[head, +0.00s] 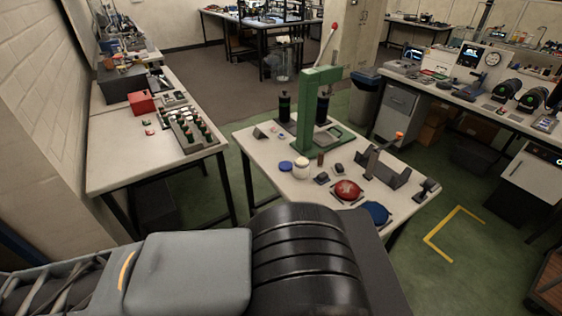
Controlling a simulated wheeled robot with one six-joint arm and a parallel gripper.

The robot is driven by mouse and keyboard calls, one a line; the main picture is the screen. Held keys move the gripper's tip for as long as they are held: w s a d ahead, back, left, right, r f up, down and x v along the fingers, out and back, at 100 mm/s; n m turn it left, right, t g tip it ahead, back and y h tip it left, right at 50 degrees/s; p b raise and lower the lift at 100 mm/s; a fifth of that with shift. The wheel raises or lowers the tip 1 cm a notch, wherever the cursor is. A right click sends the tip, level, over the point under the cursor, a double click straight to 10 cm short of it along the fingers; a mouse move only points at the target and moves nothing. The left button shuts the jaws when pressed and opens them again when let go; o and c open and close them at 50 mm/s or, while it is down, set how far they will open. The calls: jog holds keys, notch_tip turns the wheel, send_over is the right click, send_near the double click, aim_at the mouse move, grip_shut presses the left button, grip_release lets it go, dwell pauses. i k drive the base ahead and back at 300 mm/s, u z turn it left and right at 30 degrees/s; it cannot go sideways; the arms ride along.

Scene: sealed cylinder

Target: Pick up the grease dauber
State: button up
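No grease dauber can be picked out with certainty at this size. On the near work table (245,137), a small upright brown piece (320,159) stands beside a white jar (301,169); whether it is the dauber's handle I cannot tell. My arm fills the bottom of the view, in front of the table's near side. My gripper is not in view.
A green press (309,112) stands at the table's back, with black cylinders by it. A blue lid (285,166), a red round item (347,190) and a blue round item (376,212) lie in front.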

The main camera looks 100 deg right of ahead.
aim_at(320, 163)
jog(key=i, duration=0.25)
jog(key=z, duration=1.6)
jog(key=i, duration=1.3)
jog(key=z, duration=3.05)
jog(key=i, duration=1)
